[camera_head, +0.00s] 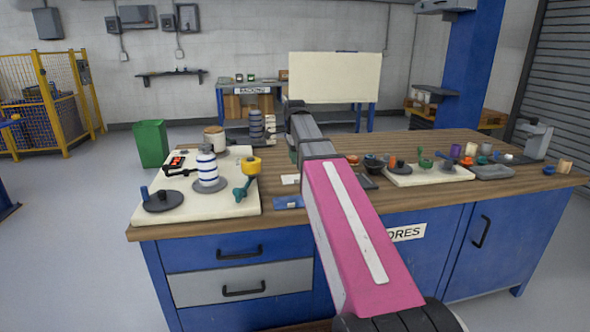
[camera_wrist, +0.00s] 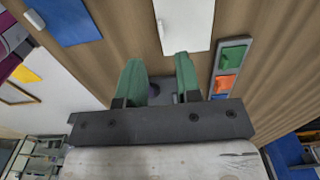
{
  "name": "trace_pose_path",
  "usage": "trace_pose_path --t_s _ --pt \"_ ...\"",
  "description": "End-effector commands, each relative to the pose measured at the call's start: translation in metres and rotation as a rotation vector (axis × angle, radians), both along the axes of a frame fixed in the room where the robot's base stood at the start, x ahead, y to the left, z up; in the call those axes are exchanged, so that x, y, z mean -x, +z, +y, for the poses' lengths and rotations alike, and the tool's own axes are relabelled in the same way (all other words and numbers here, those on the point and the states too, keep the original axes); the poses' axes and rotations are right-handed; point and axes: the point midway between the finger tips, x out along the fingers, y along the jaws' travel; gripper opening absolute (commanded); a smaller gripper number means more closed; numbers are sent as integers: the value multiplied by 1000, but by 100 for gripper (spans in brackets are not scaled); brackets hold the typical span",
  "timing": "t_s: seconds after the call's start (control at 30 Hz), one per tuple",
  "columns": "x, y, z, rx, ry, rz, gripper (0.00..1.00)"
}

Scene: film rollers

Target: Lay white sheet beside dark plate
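The white sheet (camera_head: 290,179) lies flat on the wooden bench, left of my arm; in the wrist view it (camera_wrist: 185,25) lies beyond my fingertips, with a small white tab on its left edge. My gripper (camera_wrist: 158,62) has two green fingers, spread apart with a gap between them. I see no sheet between them, only the wood and something dark further back that I cannot make out. In the head view my arm mostly hides the gripper. A dark round plate (camera_head: 163,201) with a blue peg lies on the white board (camera_head: 230,206) at the left.
A blue sheet (camera_head: 288,202) lies near the bench's front edge. A grey tray with green, orange and blue pieces (camera_wrist: 228,75) lies right of the white sheet. A striped roller (camera_head: 207,168) and yellow-topped tool (camera_head: 250,168) stand on the left board. Several small parts crowd the right board (camera_head: 430,178).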

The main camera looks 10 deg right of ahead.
Motion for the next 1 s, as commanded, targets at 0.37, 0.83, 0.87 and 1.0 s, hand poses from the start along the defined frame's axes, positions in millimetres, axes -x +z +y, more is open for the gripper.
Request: trace_pose_path --t_s 0.37,0.83,0.87,1.0 --pt "0 35 0 0 0 0 32" --pt "0 36 0 0 0 1 32" --pt "0 36 0 0 0 1 32" --pt "0 36 0 0 0 0 32"
